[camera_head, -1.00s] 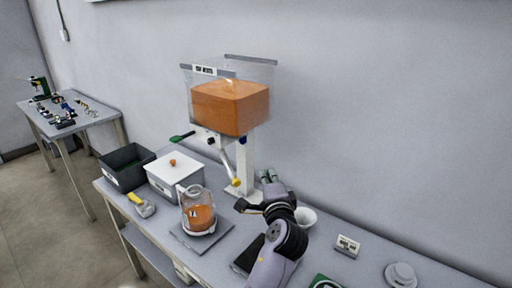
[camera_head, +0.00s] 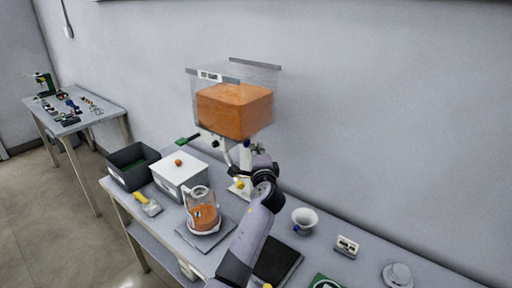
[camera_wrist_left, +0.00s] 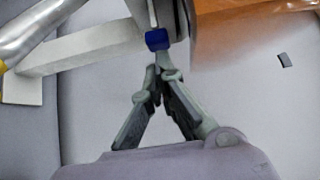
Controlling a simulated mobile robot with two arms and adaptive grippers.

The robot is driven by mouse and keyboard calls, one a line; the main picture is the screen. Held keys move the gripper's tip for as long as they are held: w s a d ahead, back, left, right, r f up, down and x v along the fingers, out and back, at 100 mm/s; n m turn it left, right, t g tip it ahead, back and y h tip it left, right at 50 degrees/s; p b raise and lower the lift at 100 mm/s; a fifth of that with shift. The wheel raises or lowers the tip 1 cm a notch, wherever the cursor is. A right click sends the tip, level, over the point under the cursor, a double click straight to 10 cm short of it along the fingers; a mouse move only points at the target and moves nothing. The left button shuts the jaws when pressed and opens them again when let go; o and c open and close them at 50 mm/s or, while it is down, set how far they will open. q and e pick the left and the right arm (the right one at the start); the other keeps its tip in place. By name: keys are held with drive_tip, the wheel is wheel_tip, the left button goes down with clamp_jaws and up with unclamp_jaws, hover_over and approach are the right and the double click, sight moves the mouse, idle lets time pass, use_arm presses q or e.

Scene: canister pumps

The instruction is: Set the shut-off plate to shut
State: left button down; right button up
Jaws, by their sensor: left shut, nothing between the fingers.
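The clear hopper (camera_head: 264,75) holds an orange block of contents (camera_head: 233,110). Beneath it, a plate-like piece with a green handle (camera_head: 188,140) sticks out to the left; I take it for the shut-off plate. A blue knob (camera_head: 246,143) shows under the hopper's right side and in the left wrist view (camera_wrist_left: 157,40). My left gripper (camera_head: 246,154) is under the hopper near this knob. In the left wrist view its fingertips (camera_wrist_left: 158,74) meet, shut and empty, just below the knob. I cannot tell if they touch it. My right gripper is not in view.
A jug (camera_head: 202,210) stands on a grey pad (camera_head: 222,233) below the hopper. A white lidded box (camera_head: 180,172), dark bin (camera_head: 128,177) and yellow-handled scoop (camera_head: 147,204) are left. A white cup (camera_head: 304,220) stands right of my arm.

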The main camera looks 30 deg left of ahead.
sight(247, 146)
use_arm(q)
drive_tip(key=shift+w+a, duration=0.1)
drive_tip(key=shift+a, duration=0.05)
drive_tip(key=a, duration=0.3)
drive_tip(key=shift+w+a, duration=0.1)
drive_tip(key=shift+a, duration=0.3)
drive_tip(key=shift+d, duration=0.1)
